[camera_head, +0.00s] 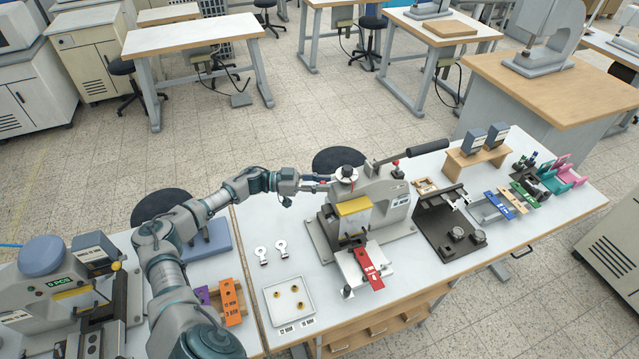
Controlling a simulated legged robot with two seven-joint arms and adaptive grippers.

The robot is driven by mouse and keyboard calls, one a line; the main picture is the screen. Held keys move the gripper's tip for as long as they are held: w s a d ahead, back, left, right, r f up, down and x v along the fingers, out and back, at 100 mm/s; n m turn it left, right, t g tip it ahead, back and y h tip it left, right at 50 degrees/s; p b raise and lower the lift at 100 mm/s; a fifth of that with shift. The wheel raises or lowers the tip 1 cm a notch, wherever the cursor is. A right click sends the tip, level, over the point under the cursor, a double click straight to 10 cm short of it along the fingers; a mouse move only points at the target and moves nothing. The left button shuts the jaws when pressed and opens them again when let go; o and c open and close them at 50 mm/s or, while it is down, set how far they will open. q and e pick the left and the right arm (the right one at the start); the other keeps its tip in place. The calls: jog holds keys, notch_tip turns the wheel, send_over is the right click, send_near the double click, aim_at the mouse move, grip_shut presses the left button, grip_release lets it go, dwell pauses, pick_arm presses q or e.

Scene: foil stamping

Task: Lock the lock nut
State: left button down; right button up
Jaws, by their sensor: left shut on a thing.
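The stamping press (380,205) stands on the white bench, with a round white-and-dark adjuster (346,173) on top at its left side. The lock nut seems to be part of this adjuster, but it is too small to make out clearly. My left arm reaches in from the lower left. My left gripper (318,183) is at the left side of the adjuster, shut on a thin part there that looks like the lock nut's handle. The fingertips hide most of that part. My right gripper is not in view.
The press's long black lever (413,150) sticks out to the right. A red plate (370,265) lies on its front table. A white tray (290,299) with small brass parts and two metal keys (271,252) lie left of it. A dark fixture (450,225) stands to the right.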

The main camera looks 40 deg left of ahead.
pick_arm(q)
jog(key=c, duration=1.2)
grip_release()
jog(key=shift+w+d+r, duration=0.1)
jog(key=shift+d+r, duration=0.05)
jog(key=shift+o, duration=1.1)
jog(key=shift+w+d, duration=0.2)
jog(key=shift+s+a, duration=0.3)
jog(key=shift+a, duration=0.1)
jog(key=v, duration=1)
jog(key=shift+s+a, duration=0.2)
jog(key=shift+a, duration=0.2)
